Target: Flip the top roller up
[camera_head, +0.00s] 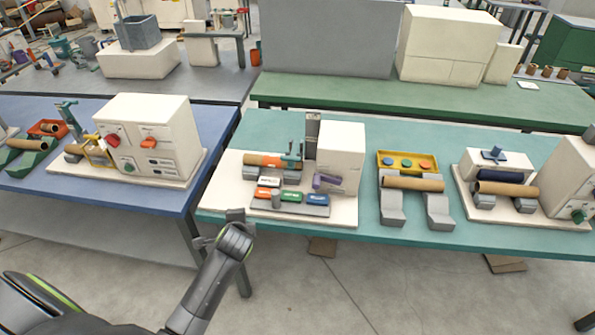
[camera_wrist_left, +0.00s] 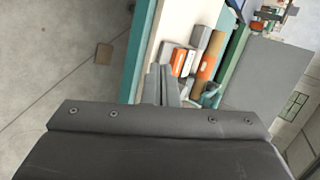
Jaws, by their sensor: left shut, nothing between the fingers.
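The winder (camera_head: 341,150) stands on the teal table, with a cream housing and a base plate. A brown tube with an orange band (camera_head: 270,160) lies across grey supports left of the housing; small teal parts (camera_head: 291,158) sit at its right end. I cannot tell for sure which part is the top roller. The tube also shows in the left wrist view (camera_wrist_left: 206,70). My left gripper (camera_head: 236,215) is shut and empty near the table's front edge, in front of the winder and apart from it. Its fingers (camera_wrist_left: 160,70) point towards the button panel. My right gripper is out of view.
A button panel (camera_head: 290,207) with coloured blocks sits at the winder's front. A tube on grey stands and a yellow tray (camera_head: 408,155) are to the right. Another machine with a dark blue roller (camera_head: 500,176) stands further right. A blue table (camera_head: 130,197) is left.

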